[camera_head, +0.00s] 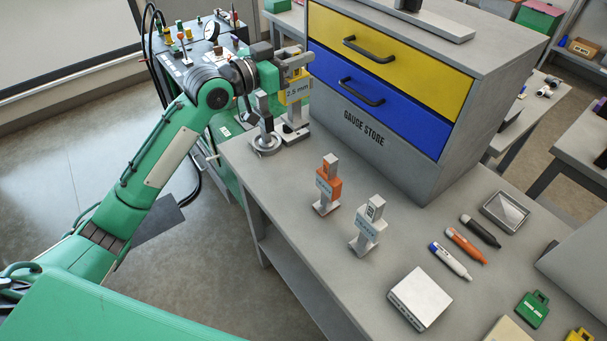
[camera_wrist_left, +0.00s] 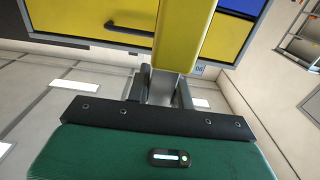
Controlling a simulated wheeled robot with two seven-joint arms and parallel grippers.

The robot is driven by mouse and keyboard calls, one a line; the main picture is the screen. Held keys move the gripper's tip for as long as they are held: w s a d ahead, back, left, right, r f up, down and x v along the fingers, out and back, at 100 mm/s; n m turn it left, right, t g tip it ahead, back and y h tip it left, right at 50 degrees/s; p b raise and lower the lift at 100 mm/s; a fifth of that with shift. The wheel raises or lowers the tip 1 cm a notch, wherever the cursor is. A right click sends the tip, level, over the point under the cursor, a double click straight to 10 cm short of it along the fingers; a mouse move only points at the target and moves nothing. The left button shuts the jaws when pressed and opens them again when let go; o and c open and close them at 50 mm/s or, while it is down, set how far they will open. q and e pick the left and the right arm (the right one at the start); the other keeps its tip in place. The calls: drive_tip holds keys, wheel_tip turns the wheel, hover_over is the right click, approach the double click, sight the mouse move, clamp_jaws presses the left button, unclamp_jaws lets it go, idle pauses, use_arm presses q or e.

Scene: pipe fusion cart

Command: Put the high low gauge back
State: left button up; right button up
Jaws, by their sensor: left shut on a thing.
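A yellow gauge marked 2.5 mm (camera_head: 297,91) is near the back left corner of the bench, just left of the gauge store cabinet. My left gripper (camera_head: 292,62) is shut on its upper part, and the arm partly hides it. In the left wrist view the yellow gauge (camera_wrist_left: 184,35) stands out between the fingers (camera_wrist_left: 161,88). I cannot tell whether its grey foot touches the bench. A grey gauge with a round foot (camera_head: 265,138) stands close beside it. An orange gauge (camera_head: 328,187) and a pale gauge (camera_head: 368,232) stand upright farther forward. My right gripper is not in view.
The gauge store cabinet (camera_head: 400,150) has a yellow drawer (camera_head: 420,65) and a blue drawer (camera_head: 400,118), both shut. Markers (camera_head: 466,246), a white box (camera_head: 419,298), a metal tray (camera_head: 506,211) and a green tag (camera_head: 532,309) lie on the right. Clear bench lies before the orange gauge.

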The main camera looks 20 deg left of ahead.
use_arm(q)
drive_tip(key=shift+w+a+r, duration=0.1)
drive_tip(key=shift+w+r, duration=0.1)
drive_tip(key=shift+r, duration=0.05)
drive_tip(key=p, duration=0.1)
hover_over(288, 118)
drive_tip(key=x, duration=0.2)
wheel_tip(288, 118, down, 9)
drive_tip(key=shift+r, duration=0.15)
wheel_tip(288, 118, down, 5)
drive_tip(key=shift+f, duration=0.9)
wheel_tip(288, 118, down, 4)
drive_tip(key=shift+f+b, duration=0.1)
drive_tip(key=shift+b, duration=0.65)
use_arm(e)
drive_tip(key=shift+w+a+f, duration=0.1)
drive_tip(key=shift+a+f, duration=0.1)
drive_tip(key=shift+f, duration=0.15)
